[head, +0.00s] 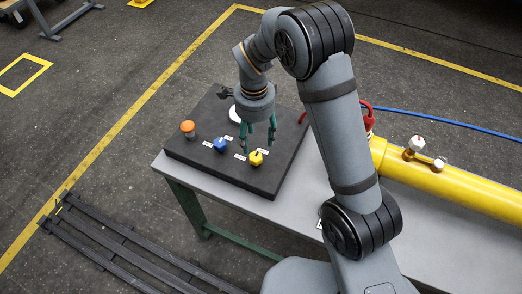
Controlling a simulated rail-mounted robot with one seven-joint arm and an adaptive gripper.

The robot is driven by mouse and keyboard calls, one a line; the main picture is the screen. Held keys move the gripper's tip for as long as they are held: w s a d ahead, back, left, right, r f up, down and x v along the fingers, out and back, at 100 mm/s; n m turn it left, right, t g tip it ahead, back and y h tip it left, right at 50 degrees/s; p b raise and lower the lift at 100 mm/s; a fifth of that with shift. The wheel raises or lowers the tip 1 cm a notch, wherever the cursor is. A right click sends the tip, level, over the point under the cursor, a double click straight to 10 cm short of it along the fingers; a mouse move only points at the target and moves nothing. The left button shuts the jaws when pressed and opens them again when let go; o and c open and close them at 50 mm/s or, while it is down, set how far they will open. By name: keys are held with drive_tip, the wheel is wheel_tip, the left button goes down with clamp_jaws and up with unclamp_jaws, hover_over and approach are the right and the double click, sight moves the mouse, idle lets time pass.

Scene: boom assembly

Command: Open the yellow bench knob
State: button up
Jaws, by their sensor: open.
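The yellow bench knob (256,158) sits near the front right edge of a dark panel (215,163) on the bench. A small white label lies beside it. My gripper (257,140) points down with green fingers spread apart, above and close to the yellow knob. It is open and nothing shows between the fingers. I cannot tell whether a fingertip touches the knob. The knob's turned position is too small to read.
A blue knob (220,145) and an orange button (187,129) stand left of the yellow knob. A white round part (235,114) is behind. A yellow pipe (440,177) with valves lies on the bench (440,245) at right, with red and blue hoses.

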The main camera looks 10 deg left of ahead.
sight(256, 156)
wheel_tip(256, 156, down, 9)
drive_tip(key=shift+a+f+p, duration=0.1)
drive_tip(key=shift+p, duration=0.75)
drive_tip(key=c, duration=1.1)
drive_tip(key=shift+c, duration=0.2)
